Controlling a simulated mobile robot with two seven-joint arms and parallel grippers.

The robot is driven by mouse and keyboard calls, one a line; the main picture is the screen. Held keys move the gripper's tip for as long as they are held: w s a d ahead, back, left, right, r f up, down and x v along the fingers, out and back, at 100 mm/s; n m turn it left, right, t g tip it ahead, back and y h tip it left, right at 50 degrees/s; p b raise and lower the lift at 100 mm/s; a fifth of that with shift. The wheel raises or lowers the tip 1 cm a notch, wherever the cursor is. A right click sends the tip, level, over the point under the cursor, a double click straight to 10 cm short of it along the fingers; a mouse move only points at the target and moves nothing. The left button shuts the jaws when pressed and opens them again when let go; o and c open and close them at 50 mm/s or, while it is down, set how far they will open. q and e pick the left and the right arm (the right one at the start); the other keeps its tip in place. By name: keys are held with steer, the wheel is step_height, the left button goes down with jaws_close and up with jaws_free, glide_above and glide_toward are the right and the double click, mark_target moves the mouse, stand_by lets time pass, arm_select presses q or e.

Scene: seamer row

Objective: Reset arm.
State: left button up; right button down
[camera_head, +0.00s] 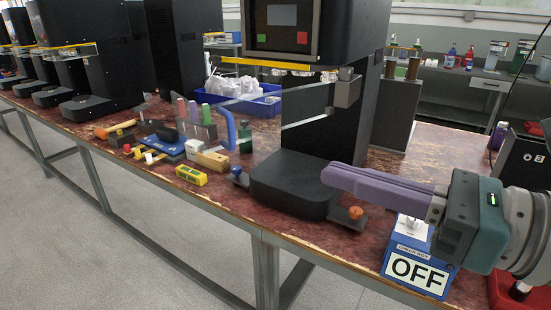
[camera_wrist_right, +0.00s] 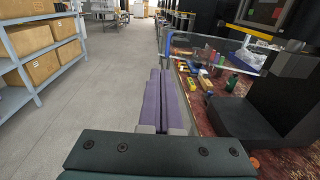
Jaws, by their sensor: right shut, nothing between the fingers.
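My right gripper (camera_head: 330,177) has long purple fingers, shut together with nothing between them. They point left over the table's front edge, in front of the near black seamer (camera_head: 358,110). In the head view the fingertips overlap the right side of the seamer's black base (camera_head: 288,190); I cannot tell whether they touch. The wrist view also shows the shut fingers (camera_wrist_right: 160,73), with the base to their right. An orange knob (camera_head: 355,212) and a blue knob (camera_head: 236,171) sit on either side of the base. My left gripper is not in view.
A blue box (camera_head: 418,268) marked OFF stands under my right wrist. Tools and blocks, including a yellow box (camera_head: 191,175), lie left of the seamer. A blue crate (camera_head: 262,105) stands behind. Open floor (camera_head: 110,235) lies in front of the table.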

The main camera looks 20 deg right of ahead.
steer(key=d+f+m+h+p, duration=0.1)
steer(key=d+m+h+p, duration=0.45)
steer(key=m, duration=1.65)
steer(key=s+a+f+m+g+h, duration=0.2)
steer(key=s+m+g, duration=0.3)
steer(key=s+m, duration=0.35)
steer(key=s+a+f+m+g+h, duration=0.25)
steer(key=s+m+g, duration=0.35)
steer(key=m, duration=0.4)
step_height(320, 180, up, 37)
steer(key=s+p, duration=0.2)
steer(key=p, duration=3.6)
steer(key=shift+d+r+p, duration=0.15)
steer(key=shift+p, duration=0.15)
steer(key=shift+m, duration=0.25)
